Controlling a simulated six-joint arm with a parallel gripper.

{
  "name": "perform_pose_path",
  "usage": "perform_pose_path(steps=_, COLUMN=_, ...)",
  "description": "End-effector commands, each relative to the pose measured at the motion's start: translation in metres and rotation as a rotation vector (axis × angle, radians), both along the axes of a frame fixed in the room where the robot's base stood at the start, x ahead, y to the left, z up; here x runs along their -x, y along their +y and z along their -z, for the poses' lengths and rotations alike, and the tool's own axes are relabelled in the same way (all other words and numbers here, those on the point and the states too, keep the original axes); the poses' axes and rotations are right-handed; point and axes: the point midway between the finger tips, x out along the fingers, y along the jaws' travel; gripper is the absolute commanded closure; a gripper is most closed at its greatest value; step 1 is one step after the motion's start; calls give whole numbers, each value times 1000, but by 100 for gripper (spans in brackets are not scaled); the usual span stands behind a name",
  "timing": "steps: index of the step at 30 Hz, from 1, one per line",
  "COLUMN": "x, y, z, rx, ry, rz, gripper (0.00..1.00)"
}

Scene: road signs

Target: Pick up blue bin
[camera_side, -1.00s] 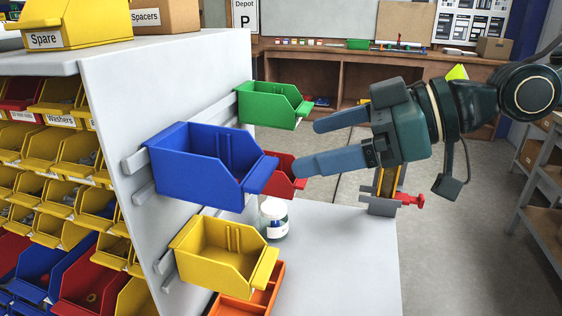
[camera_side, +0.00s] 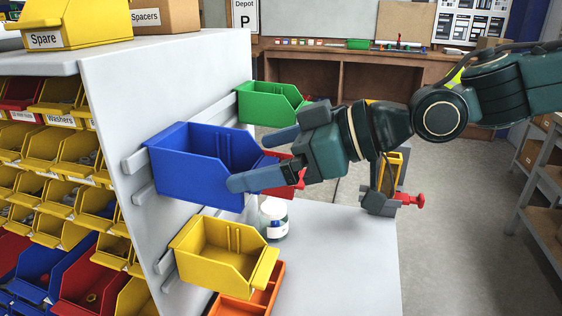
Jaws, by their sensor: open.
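The blue bin (camera_side: 185,168) hangs on a rail on the grey panel, left of centre, open at the top and empty as far as I see. My gripper (camera_side: 250,161) is open at the bin's front right end. The nearer finger overlaps the bin's near front corner in the picture, and the farther finger reaches toward its far front side. The bin's front lip is partly hidden behind the nearer finger. I cannot tell whether either finger touches the bin.
A green bin (camera_side: 262,103) hangs behind, and a red bin (camera_side: 297,172) shows partly behind my gripper. A yellow bin (camera_side: 215,250) hangs below. A white-lidded jar (camera_side: 274,220) and an orange tray (camera_side: 262,300) are on the grey table (camera_side: 345,265). A clamp (camera_side: 382,195) stands right.

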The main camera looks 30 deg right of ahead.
Motion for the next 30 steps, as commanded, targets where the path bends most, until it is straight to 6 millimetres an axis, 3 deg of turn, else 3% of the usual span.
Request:
perform_pose_path(steps=8, x=-4, y=4, z=2, rx=0, ry=0, rz=0, gripper=0)
perform_pose_path(steps=21, x=-30, y=30, z=19, rx=-1, ry=1, rz=0, gripper=0)
perform_pose_path(steps=30, x=-34, y=33, z=21, rx=-1, ry=0, rz=1, gripper=0)
